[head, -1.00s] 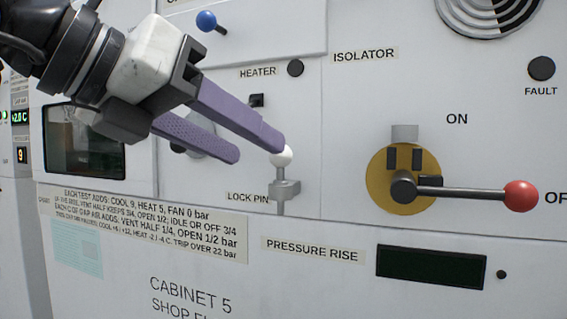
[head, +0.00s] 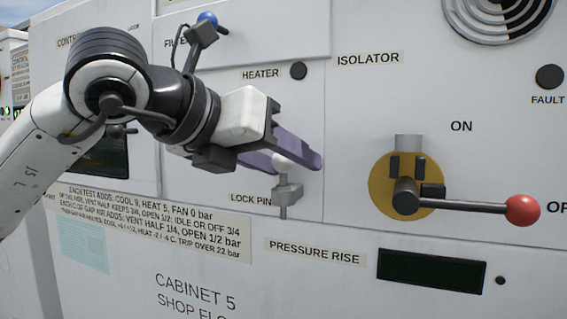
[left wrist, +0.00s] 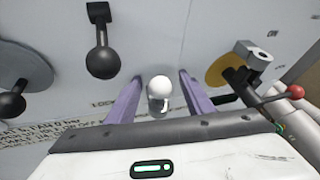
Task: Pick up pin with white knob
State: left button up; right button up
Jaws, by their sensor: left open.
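The pin with the white knob (head: 283,165) stands upright in a grey bracket (head: 288,190) on the cabinet front, beside the LOCK PIN label. My left gripper (head: 301,165) is open, with its purple fingers at the height of the knob. In the left wrist view the white knob (left wrist: 160,86) lies between the two spread fingers (left wrist: 155,88), with a gap on each side. In the head view the fingers partly overlap each other and the knob. My right gripper is not in view.
Right of the pin is the isolator's yellow disc (head: 381,190) with a lever ending in a red ball (head: 522,210). A blue-knobbed lever (head: 207,19) is above my left wrist. In the left wrist view black-knobbed levers (left wrist: 102,62) stand nearby. A dark display (head: 431,269) is below.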

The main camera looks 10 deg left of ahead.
pick_arm(q)
jog(key=c, duration=1.1)
jog(key=shift+r, duration=0.15)
jog(key=shift+r, duration=0.6)
notch_tip(320, 180, up, 6)
jog(key=shift+f, duration=0.1)
jog(key=s+a+b, duration=0.2)
jog(key=s+a, duration=0.2)
jog(key=s, duration=0.4)
jog(key=s+a+b, duration=0.2)
jog(key=s+a, duration=0.2)
jog(key=s, duration=0.4)
jog(key=shift+r+p, duration=1.85)
jog(key=shift+r, duration=0.45)
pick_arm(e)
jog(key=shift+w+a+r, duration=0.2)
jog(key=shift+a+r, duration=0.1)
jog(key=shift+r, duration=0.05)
